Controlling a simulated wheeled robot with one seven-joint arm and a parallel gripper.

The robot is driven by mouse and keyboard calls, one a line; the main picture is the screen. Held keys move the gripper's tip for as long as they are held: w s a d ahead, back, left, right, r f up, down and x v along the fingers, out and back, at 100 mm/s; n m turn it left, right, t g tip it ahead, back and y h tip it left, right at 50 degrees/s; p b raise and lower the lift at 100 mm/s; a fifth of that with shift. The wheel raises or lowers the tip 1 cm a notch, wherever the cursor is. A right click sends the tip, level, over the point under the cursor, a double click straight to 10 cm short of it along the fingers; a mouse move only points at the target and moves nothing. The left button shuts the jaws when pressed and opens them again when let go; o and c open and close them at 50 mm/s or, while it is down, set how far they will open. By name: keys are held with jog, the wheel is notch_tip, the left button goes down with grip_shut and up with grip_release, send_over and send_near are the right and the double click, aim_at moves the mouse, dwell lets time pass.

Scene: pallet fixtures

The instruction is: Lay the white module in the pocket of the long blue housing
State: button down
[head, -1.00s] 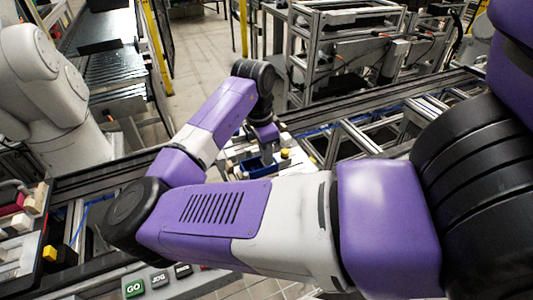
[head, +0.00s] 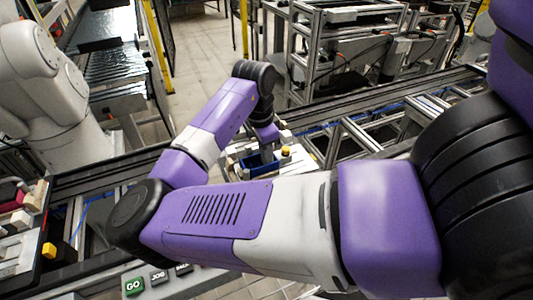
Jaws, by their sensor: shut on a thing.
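The long blue housing (head: 259,168) is on a light pallet fixture (head: 226,165) in the middle of the head view, partly hidden behind my arm. My gripper (head: 268,155) points down at the housing, small and grey below the purple wrist. It is at or just above the housing. Its fingertips are too small to make out clearly. The white module is not clearly seen; what the jaws hold is hidden at this size.
A yellow knob (head: 286,150) stands on the pallet just right of my gripper. A conveyor rail (head: 350,115) runs behind. A tray of parts (head: 22,225) lies at the left, and a button panel with a green GO key (head: 134,287) is at the front.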

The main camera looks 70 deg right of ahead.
jog(key=shift+f, duration=0.25)
jog(key=c, duration=1.7)
grip_release()
jog(key=shift+c, duration=0.2)
jog(key=shift+r, duration=0.1)
jog(key=shift+r+p, duration=1.1)
jog(key=shift+r, duration=0.15)
jog(key=o, duration=0.6)
jog(key=shift+c, duration=0.2)
